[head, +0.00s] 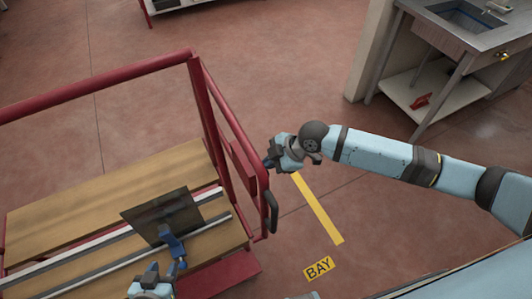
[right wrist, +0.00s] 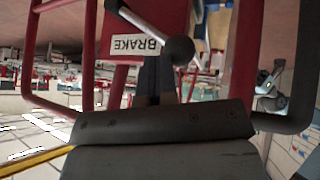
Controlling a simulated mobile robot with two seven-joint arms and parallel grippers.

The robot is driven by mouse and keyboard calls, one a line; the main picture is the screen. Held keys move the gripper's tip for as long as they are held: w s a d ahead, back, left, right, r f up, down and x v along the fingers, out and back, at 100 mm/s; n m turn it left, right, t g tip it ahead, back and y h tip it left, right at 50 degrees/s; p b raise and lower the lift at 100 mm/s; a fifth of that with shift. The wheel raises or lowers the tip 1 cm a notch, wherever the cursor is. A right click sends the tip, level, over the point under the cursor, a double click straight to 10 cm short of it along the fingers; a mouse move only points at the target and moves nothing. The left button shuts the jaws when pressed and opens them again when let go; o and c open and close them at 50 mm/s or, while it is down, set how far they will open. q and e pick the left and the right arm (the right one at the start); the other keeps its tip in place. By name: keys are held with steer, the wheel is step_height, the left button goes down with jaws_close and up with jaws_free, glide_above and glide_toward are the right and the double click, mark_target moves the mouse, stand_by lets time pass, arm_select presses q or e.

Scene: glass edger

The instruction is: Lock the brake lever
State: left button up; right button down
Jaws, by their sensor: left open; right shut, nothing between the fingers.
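The brake lever (right wrist: 150,28) shows in the right wrist view as a pale metal rod with a dark ball knob (right wrist: 179,50). It slants across a red panel beside a white BRAKE label (right wrist: 135,44). My right gripper (right wrist: 160,82) is shut and empty, with its fingertips just below the knob in the picture; whether they touch it I cannot tell. In the head view, my right gripper (head: 269,162) is at the right end of the red cart (head: 205,105), and the lever cannot be made out. My left gripper (head: 175,250) is open at the lower edge of a dark glass pane (head: 160,216).
The cart has a wooden deck (head: 110,185) and a black handle (head: 271,212) at its right end. A yellow floor stripe (head: 318,208) and BAY sign (head: 318,268) lie right of it. A steel sink bench (head: 465,25) stands at upper right. Floor between is clear.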

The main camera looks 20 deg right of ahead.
arm_select(q)
steer(key=shift+w+f+b, duration=0.1)
steer(key=shift+f+b, duration=0.6)
steer(key=shift+f, duration=0.05)
arm_select(e)
steer(key=shift+n+t+y, duration=0.3)
steer(key=shift+t, duration=0.6)
steer(key=shift+s+d+f, duration=0.15)
steer(key=shift+s+f, duration=0.5)
steer(key=shift+f, duration=0.2)
steer(key=shift+s+d+f, duration=0.1)
steer(key=shift+s+f, duration=0.5)
steer(key=shift+f, duration=0.2)
arm_select(q)
steer(key=shift+f, duration=0.1)
arm_select(e)
steer(key=shift+s+f, duration=0.1)
steer(key=shift+f, duration=0.05)
